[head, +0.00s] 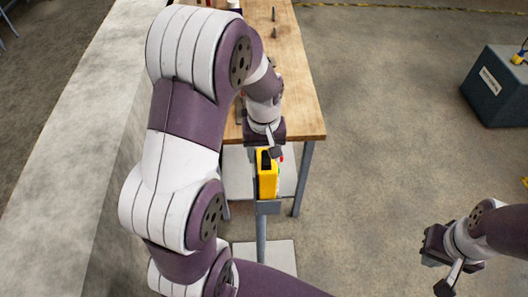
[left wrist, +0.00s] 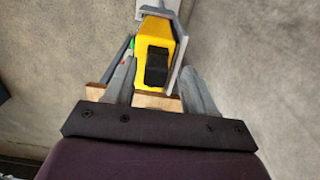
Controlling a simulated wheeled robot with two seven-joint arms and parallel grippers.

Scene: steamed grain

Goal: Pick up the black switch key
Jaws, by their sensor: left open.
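The black switch key (left wrist: 157,66) sits on the front of a yellow box (left wrist: 154,35) in the left wrist view. In the head view the yellow box (head: 268,185) is mounted at the top of a grey post, in front of the wooden table, with the black key (head: 265,160) on its upper part. My left gripper (head: 272,150) is just above and behind the box in that view. In the left wrist view its fingers (left wrist: 160,85) are apart, one on each side of the key, with nothing held.
The wooden table (head: 300,100) stands behind the box, with small items on it. A pale concrete wall (head: 75,130) runs along the left. A dark box (head: 497,88) stands at the far right. The floor between the table and my right gripper is clear.

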